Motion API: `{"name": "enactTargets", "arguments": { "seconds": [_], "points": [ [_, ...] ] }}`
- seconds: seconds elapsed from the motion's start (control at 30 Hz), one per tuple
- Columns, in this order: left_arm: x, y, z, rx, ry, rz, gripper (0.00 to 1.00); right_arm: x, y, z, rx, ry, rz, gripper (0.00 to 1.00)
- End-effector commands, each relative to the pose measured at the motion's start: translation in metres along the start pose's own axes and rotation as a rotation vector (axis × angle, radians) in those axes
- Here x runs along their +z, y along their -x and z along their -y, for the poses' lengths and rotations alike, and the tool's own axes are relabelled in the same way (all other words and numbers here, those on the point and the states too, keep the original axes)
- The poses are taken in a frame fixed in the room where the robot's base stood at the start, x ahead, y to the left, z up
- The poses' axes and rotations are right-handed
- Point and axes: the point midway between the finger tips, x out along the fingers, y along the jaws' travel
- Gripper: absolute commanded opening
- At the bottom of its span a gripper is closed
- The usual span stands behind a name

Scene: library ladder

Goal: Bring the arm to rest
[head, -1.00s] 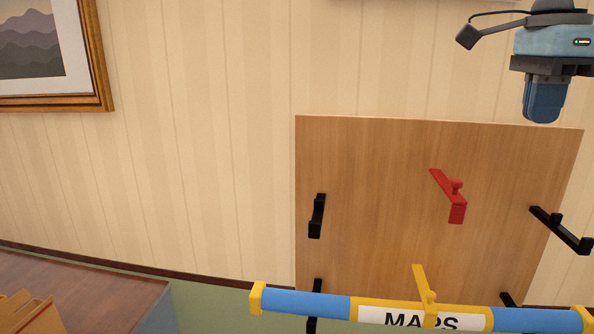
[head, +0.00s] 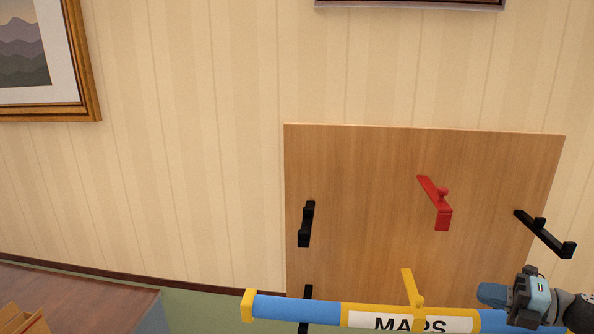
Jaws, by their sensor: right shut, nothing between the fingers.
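My right gripper (head: 484,293) is at the lower right, its blue fingers shut and pointing left, with nothing between them. It shows just above the right part of a blue and yellow tube labelled MAPS (head: 345,315). I cannot tell how far apart the two are in depth. The tube lies level across the bottom, by a yellow hook (head: 408,284) on a wooden board (head: 365,200). The tube's right end is partly hidden by my right arm. My left gripper is not in view.
The board also bears a red hook (head: 432,199) and black hooks, one at left (head: 306,223) and one at right (head: 545,233). A framed picture (head: 82,105) hangs at upper left. A brown surface (head: 95,300) is at lower left. The striped wall between is bare.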

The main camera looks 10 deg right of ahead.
Motion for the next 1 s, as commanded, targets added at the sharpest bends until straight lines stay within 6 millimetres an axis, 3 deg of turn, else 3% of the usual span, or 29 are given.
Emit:
{"name": "enactTargets", "arguments": {
  "seconds": [0.1, 0.27, 0.4, 0.5, 0.7, 0.8, 0.9, 1.0],
  "points": [
    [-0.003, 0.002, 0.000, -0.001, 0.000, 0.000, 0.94, -0.030, -0.002, 0.058, 0.044, -0.286, 0.188, 0.00],
    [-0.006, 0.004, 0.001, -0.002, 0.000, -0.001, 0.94, -0.086, -0.011, 0.129, 0.070, -0.671, 0.413, 0.00],
    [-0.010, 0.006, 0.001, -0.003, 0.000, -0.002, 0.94, -0.152, -0.028, 0.180, 0.069, -1.019, 0.587, 0.00],
    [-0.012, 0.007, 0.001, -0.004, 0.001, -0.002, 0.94, -0.208, -0.046, 0.208, 0.055, -1.272, 0.693, 0.00],
    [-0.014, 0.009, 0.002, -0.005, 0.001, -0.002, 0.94, -0.307, -0.088, 0.230, 0.006, -1.690, 0.831, 0.00],
    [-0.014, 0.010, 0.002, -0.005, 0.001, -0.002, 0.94, -0.337, -0.103, 0.231, -0.018, -1.814, 0.862, 0.00],
    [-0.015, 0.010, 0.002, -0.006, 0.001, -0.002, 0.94, -0.352, -0.111, 0.230, -0.031, -1.878, 0.876, 0.00],
    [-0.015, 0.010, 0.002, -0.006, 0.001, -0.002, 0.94, -0.355, -0.112, 0.230, -0.034, -1.891, 0.878, 0.00]
  ]
}}
